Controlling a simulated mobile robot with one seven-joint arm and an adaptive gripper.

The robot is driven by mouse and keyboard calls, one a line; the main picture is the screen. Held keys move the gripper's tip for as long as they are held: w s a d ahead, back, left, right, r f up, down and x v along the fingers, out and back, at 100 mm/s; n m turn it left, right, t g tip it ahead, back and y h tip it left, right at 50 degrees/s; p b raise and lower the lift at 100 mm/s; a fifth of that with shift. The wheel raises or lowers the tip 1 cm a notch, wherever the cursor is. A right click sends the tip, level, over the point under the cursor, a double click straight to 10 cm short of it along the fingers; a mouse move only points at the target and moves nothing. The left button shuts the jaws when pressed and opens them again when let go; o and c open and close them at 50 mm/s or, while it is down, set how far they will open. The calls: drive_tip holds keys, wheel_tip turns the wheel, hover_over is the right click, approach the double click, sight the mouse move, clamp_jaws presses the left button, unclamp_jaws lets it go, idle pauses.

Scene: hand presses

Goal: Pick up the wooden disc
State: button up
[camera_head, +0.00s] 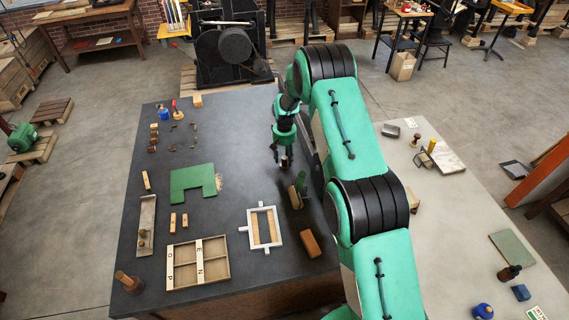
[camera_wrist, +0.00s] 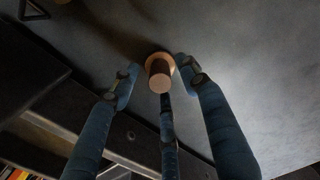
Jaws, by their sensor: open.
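A round wooden piece (camera_wrist: 160,76) shows in the wrist view, with a wider tan disc-like rim behind a shorter brown cylinder whose pale end faces the camera. It is the only thing in view that looks like the wooden disc. My gripper (camera_head: 283,158) points down over the dark tabletop in the head view. In the wrist view its dark blue fingers stand apart around the wooden piece, left, right and below it. I cannot tell whether any finger touches it. In the head view the piece is mostly hidden by the fingers.
The dark table (camera_head: 235,125) also holds a green plate (camera_head: 190,180), a compartment tray (camera_head: 185,270), a white frame (camera_head: 250,232), a brown block (camera_head: 311,245) and a dark green-and-brown tool (camera_head: 298,192) close in front of my gripper.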

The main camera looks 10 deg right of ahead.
drive_tip(key=shift+f, duration=1.3)
drive_tip(key=shift+c, duration=0.6)
clamp_jaws()
